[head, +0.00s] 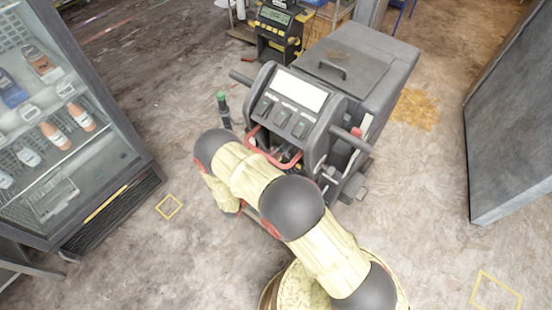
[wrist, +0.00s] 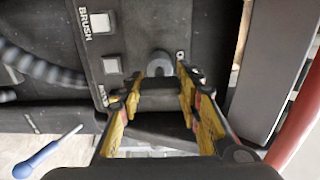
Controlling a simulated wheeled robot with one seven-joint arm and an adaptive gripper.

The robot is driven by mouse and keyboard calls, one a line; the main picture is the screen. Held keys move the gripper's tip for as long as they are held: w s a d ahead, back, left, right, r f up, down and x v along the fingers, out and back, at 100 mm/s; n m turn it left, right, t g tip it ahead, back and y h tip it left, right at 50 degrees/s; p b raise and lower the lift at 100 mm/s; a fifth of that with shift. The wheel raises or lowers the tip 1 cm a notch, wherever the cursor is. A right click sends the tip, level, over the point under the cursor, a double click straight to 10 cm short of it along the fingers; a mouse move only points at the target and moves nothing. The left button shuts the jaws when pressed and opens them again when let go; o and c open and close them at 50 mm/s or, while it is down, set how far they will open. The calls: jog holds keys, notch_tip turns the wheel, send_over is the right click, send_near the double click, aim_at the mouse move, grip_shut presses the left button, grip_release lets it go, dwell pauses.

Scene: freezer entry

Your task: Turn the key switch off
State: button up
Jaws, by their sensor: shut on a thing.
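The grey floor machine (head: 341,75) stands upright in the head view, with a console of switches and a white label facing my arm. My arm reaches to its near left side, and my gripper is hidden there behind the arm. In the wrist view my gripper (wrist: 161,80) has its two yellow fingers against the dark panel, around the key switch (wrist: 160,63). A rounded grey part of the key switch shows just past the fingertips. The gripper is shut on it. The key's turn angle cannot be told.
The panel has a square button marked BRUSH (wrist: 98,22) beside the fingers. A blue-handled screwdriver (wrist: 42,155) shows at lower left. A red bar (head: 272,150) curves in front of the console. A glass-door fridge (head: 70,130) stands left, and a grey panel (head: 512,120) right.

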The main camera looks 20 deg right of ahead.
dwell(0.4)
jog(key=o, duration=1.2)
jog(key=shift+c, duration=0.2)
jog(key=v, duration=1.2)
